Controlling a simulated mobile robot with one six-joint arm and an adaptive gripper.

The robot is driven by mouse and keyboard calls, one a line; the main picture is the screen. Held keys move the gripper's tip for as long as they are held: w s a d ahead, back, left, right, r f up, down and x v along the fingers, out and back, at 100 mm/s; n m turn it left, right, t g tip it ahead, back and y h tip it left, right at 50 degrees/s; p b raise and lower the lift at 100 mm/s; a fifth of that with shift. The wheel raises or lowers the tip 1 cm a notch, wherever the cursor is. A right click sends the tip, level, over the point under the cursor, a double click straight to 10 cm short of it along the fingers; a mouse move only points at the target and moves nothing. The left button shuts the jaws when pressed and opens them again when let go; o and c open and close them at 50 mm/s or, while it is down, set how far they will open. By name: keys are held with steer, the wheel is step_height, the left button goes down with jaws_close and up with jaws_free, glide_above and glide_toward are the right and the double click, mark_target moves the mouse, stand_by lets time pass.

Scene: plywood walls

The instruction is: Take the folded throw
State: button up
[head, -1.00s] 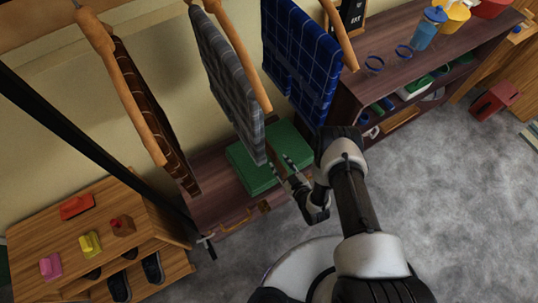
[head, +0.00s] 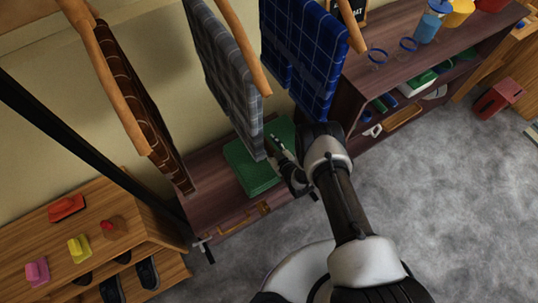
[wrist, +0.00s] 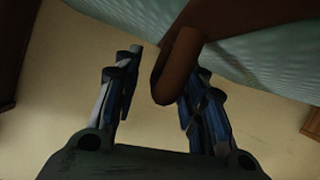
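A grey plaid throw (head: 228,80) hangs folded over a wooden rail (head: 243,45) in the head view. A green folded cloth (head: 250,175) lies on the low dark bench below; I cannot tell which of these is the named throw. My gripper (head: 276,145) is beside the grey throw's lower right edge, in front of the green cloth. In the wrist view my gripper (wrist: 166,64) has its fingers apart. The rounded end of a brown wooden piece (wrist: 178,65) shows between them, apparently beyond. A pale teal-grey cloth (wrist: 250,60) is above; its contact with the fingers is unclear.
A brown throw (head: 135,90) hangs at the left and a blue plaid throw (head: 300,60) at the right. A dark shelf (head: 415,70) with cups stands at the right, a wooden rack (head: 100,245) at lower left. Grey floor (head: 440,190) is clear at the right.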

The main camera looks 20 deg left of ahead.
steer(key=shift+c, duration=0.4)
jaws_close()
stand_by(0.6)
steer(key=shift+r, duration=0.1)
